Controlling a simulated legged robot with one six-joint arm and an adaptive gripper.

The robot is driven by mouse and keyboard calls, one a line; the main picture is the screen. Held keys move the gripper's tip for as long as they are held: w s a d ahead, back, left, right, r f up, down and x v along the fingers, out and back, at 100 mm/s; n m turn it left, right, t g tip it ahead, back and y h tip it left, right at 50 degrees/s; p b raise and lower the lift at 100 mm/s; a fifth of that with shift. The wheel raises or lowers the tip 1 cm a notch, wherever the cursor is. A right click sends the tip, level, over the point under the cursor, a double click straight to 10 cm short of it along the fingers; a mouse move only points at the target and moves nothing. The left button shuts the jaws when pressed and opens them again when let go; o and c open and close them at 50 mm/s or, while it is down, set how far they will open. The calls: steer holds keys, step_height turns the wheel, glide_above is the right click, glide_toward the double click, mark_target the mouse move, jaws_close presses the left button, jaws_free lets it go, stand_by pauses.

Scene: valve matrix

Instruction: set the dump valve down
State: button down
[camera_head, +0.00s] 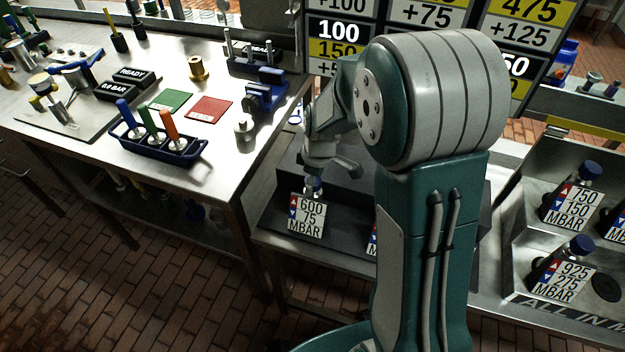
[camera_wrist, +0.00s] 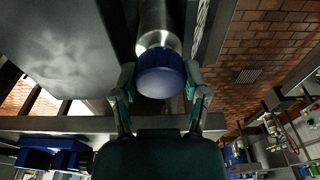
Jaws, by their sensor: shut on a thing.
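The dump valve is a steel cylinder (camera_wrist: 158,22) with a blue cap (camera_wrist: 161,76), and the cap sits between my gripper's two fingers (camera_wrist: 160,92) in the wrist view. In the head view my gripper (camera_head: 314,180) is shut on it, pointing down just above and behind a white plate (camera_head: 307,217) marked 600 / 75 MBAR. The plate is at the front left of a dark stepped stand (camera_head: 275,218). My gripper and arm hide most of the valve there, and I cannot tell whether its base touches the stand.
My arm covers part of the stand and another labelled plate (camera_head: 372,240). At right, a metal tray (camera_head: 520,285) holds blue-capped valves with plates 750/150 (camera_head: 569,207) and 925/275 (camera_head: 562,280). At left, a steel bench (camera_head: 75,150) carries a rack (camera_head: 158,147) of coloured handles.

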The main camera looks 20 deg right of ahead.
steer(key=shift+c, duration=0.6)
jaws_free()
steer(key=shift+f, duration=0.1)
step_height(320, 180, up, 12)
steer(key=d+f, duration=0.1)
steer(key=s+r+m+t, duration=0.2)
steer(key=s+r+m, duration=0.2)
steer(key=s, duration=0.6)
steer(key=s+a+r+m+t+h, duration=0.1)
steer(key=s+r+m, duration=0.4)
steer(key=s, duration=0.6)
steer(key=shift+m+t, duration=0.9)
steer(key=shift+w, duration=0.1)
